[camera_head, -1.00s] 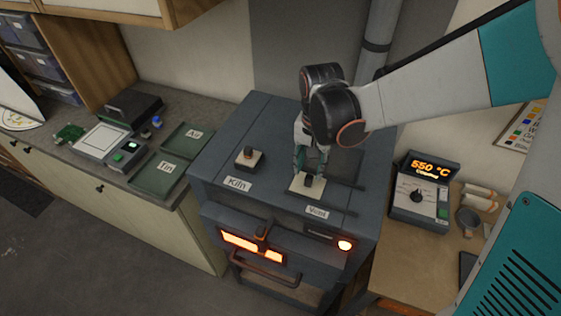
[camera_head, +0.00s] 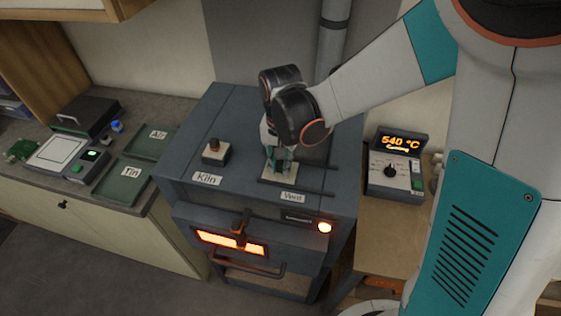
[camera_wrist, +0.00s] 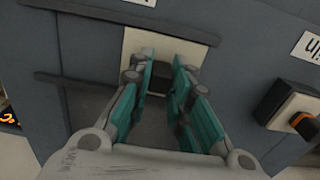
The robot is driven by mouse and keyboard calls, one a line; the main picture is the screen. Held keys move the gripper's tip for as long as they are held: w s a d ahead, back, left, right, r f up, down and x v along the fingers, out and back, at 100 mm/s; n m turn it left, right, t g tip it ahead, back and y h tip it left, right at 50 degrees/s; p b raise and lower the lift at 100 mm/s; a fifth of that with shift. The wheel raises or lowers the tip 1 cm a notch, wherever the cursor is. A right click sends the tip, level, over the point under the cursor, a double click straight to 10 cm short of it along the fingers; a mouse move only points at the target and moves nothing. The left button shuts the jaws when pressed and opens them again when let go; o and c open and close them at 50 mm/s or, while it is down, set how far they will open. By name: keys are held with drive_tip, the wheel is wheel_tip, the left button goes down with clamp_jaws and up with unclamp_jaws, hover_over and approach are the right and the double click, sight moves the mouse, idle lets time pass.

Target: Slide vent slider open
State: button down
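The vent slider is a cream plate (camera_head: 291,178) on the kiln top, between two dark rails behind the "Vent" label (camera_head: 292,197). In the wrist view the plate (camera_wrist: 136,42) lies beyond my fingertips, against one rail. My gripper (camera_head: 278,166) points down at the slider's middle. In the wrist view its teal fingers (camera_wrist: 163,75) stand apart with a narrow gap, around where the small dark knob sits. The fingers mostly hide the knob, so I cannot tell whether they press on it.
The kiln (camera_head: 235,130) has a second knob on a cream block (camera_head: 215,152) left of the slider. A controller (camera_head: 396,165) reading 540 °C stands to the right. Green trays (camera_head: 122,186) lie on the left counter. The kiln top around the slider is mostly clear.

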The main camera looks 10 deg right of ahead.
drive_tip(key=s+d, duration=0.1)
drive_tip(key=d, duration=0.1)
drive_tip(key=s+d+b, duration=0.1)
drive_tip(key=d, duration=0.4)
drive_tip(key=shift+s+d, duration=0.3)
drive_tip(key=shift+s, duration=0.1)
drive_tip(key=c, duration=1.6)
unclamp_jaws()
drive_tip(key=shift+d, duration=0.1)
drive_tip(key=shift+c, duration=0.2)
drive_tip(key=shift+o, duration=0.8)
drive_tip(key=shift+d, duration=0.15)
wheel_tip(320, 180, up, 12)
drive_tip(key=shift+s, duration=0.15)
drive_tip(key=shift+f, duration=0.1)
